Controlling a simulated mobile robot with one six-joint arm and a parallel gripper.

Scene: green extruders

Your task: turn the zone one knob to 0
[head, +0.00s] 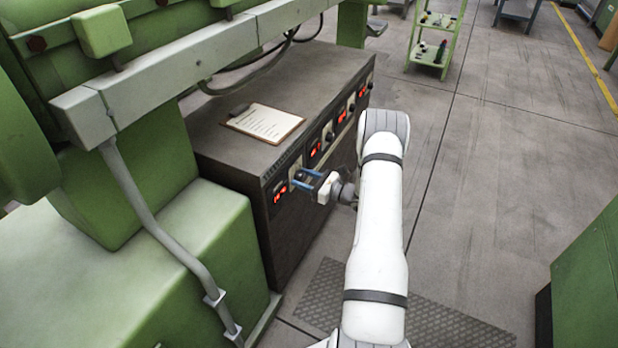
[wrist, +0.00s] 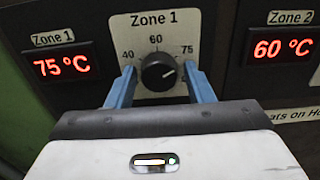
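The Zone 1 knob (wrist: 158,72) is a round black dial on a pale plate in the wrist view, marked 40, 60 and 75. Its light pointer mark is on the right side, roughly toward 75. No 0 mark shows. The Zone 1 display (wrist: 66,66) to its left reads 75 °C in red. My gripper (wrist: 160,78) has two blue fingers, one on each side of the knob, with a small gap on both sides. In the head view my gripper (head: 302,179) is at the near end of the control panel, and it partly hides the knob there.
The Zone 2 display (wrist: 283,48) reads 60 °C. The dark cabinet (head: 220,130) carries further displays along its front and a clipboard (head: 265,122) on top. A green machine (head: 140,250) stands at left. A green cart (head: 435,45) stands behind.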

